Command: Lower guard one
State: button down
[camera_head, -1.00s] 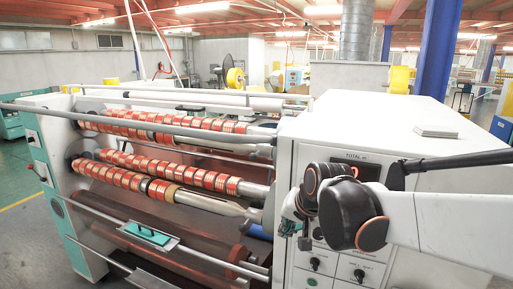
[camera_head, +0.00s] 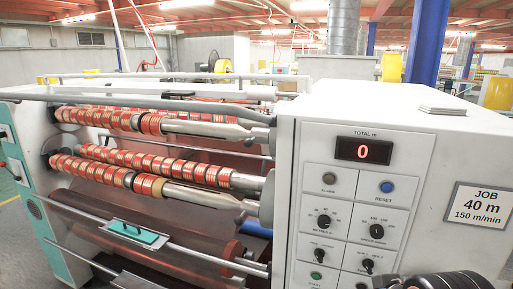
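The rewinding machine has a long grey bar (camera_head: 130,101) across its upper front, above rows of red tape rolls (camera_head: 100,167). A lower rail carries a teal plate (camera_head: 135,233). Other thin rails run along the top. No part is labelled as guard one, so I cannot tell which bar belongs to it. The upper grey bar looks raised, above the front of the rolls. My gripper is not identifiable in view. Only a dark ringed part of my arm (camera_head: 445,281) shows at the bottom right edge, in front of the control panel.
The white control panel (camera_head: 341,210) has a display (camera_head: 363,150) reading 0, a blue reset button (camera_head: 386,186), several knobs and a green start button (camera_head: 316,275). A sign (camera_head: 478,208) reads JOB 40 m, 150 m/min. Floor shows at the far left.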

aim_at(224, 109)
jog(key=u, duration=1.55)
jog(key=i+l+u, duration=0.1)
jog(key=i+l, duration=0.2)
